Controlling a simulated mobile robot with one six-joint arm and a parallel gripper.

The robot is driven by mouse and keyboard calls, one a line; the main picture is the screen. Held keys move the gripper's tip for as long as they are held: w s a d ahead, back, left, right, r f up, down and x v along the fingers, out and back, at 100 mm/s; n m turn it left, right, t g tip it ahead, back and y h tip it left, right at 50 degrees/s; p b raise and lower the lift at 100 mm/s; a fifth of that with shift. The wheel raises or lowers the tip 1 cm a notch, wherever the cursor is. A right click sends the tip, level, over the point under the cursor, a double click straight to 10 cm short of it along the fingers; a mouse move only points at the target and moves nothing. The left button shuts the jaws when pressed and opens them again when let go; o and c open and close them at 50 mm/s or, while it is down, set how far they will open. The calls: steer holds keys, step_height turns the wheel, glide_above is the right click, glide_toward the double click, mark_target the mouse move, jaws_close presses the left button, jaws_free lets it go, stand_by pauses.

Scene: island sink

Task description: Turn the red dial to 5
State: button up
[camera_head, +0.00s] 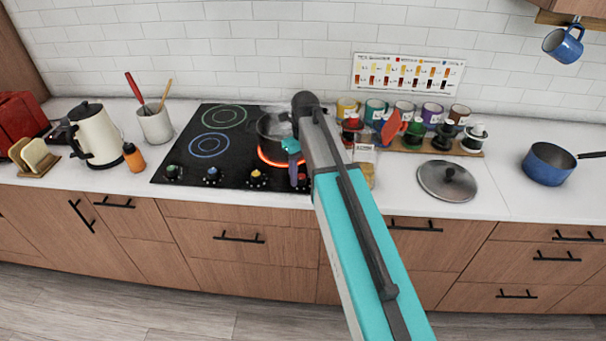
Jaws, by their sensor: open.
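The red dial (303,178) is at the right end of the row of knobs along the front edge of the black cooktop (190,160). My gripper (299,181) points down over the cooktop's front right, right at the red dial, and partly hides it. The jaws are small here, but they are open. Whether they touch the dial cannot be told. The dial's number marks are too small to read. Other dials in the row are green (172,172), blue (212,175) and yellow (257,177).
A pot (271,128) stands on the cooktop behind my gripper, beside a glowing orange-red burner ring (266,160). A glass jar (364,164) stands just right of my arm. A lid (447,181) and a blue saucepan (549,165) lie farther right. The counter left of the cooktop holds a kettle (96,135).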

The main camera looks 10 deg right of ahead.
mark_target(304, 176)
step_height(304, 176, up, 14)
steer(key=b, duration=0.3)
steer(key=shift+d+f, duration=0.15)
steer(key=shift+d, duration=0.15)
stand_by(0.4)
stand_by(0.4)
